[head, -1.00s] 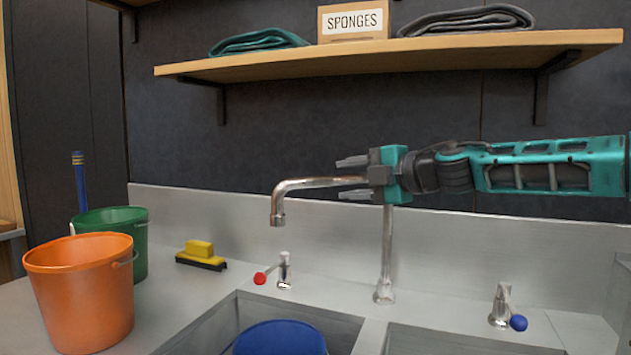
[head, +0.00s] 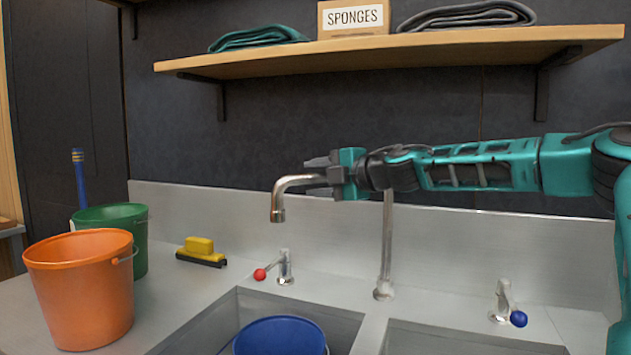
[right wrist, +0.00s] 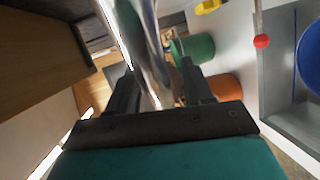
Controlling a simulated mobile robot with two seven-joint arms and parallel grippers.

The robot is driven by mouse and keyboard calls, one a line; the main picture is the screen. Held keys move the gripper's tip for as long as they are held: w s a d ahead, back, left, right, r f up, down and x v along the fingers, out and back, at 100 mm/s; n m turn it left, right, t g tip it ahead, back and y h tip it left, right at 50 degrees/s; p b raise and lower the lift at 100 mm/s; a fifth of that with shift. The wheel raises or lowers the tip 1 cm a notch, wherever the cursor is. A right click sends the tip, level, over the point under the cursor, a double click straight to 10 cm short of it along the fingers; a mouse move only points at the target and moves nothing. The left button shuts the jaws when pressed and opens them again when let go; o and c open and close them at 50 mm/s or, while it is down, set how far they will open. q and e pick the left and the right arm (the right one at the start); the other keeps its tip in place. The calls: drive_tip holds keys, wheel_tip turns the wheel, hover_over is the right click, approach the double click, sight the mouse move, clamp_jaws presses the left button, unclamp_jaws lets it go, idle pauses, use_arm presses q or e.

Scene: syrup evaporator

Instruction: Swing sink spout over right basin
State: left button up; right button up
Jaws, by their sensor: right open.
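The chrome sink spout (head: 277,205) points left from its upright pipe, with its outlet over the left basin (head: 225,315). The right basin (head: 470,340) lies at the lower right, partly cut off by the picture edge. My right gripper (head: 314,176) is open at the spout's horizontal arm, close to the outlet bend. In the right wrist view the spout (right wrist: 145,40) runs between the two open fingers (right wrist: 158,72). I cannot tell whether either finger touches it. My left gripper is not in view.
A blue bucket (head: 280,338) stands in the left basin. Red (head: 260,274) and blue (head: 518,319) tap knobs flank the spout base. Orange (head: 80,290) and green (head: 135,235) buckets and a yellow brush (head: 199,247) are left. A shelf (head: 400,50) hangs above.

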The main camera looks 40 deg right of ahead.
drive_tip(key=shift+w, duration=0.3)
drive_tip(key=shift+c, duration=0.4)
clamp_jaws()
